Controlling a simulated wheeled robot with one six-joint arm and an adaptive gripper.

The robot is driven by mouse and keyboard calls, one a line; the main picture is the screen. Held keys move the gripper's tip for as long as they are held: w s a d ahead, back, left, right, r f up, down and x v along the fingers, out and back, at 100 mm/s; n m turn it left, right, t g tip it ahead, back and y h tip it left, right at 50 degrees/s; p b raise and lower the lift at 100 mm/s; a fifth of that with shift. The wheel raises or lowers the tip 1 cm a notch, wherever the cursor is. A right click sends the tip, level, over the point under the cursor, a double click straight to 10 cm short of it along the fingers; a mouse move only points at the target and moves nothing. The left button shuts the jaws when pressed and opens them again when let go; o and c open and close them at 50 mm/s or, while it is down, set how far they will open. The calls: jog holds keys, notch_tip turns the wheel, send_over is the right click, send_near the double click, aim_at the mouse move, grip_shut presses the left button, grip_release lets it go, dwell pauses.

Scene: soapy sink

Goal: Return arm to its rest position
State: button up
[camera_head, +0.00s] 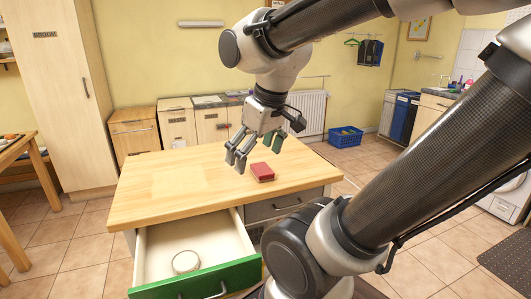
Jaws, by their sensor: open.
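My gripper (252,158) hangs from my arm above the wooden table (165,180), fingers pointing down and apart. It is open, and no object shows between its fingers. A small red block-like item (262,171) lies on the tabletop just right of and below the fingertips in the picture. I cannot tell the exact height of the fingers over the table.
A drawer with a green front (200,282) stands pulled out below the table, with a round ring-shaped item (186,262) inside. A blue crate (345,137) sits on the floor behind. A tall cabinet (57,90) stands at the left. The table's left half is clear.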

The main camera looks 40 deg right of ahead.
jog(key=s, duration=0.1)
jog(key=s+m, duration=0.1)
jog(key=d+r, duration=0.1)
jog(key=shift+s+m, duration=0.4)
dwell(1.0)
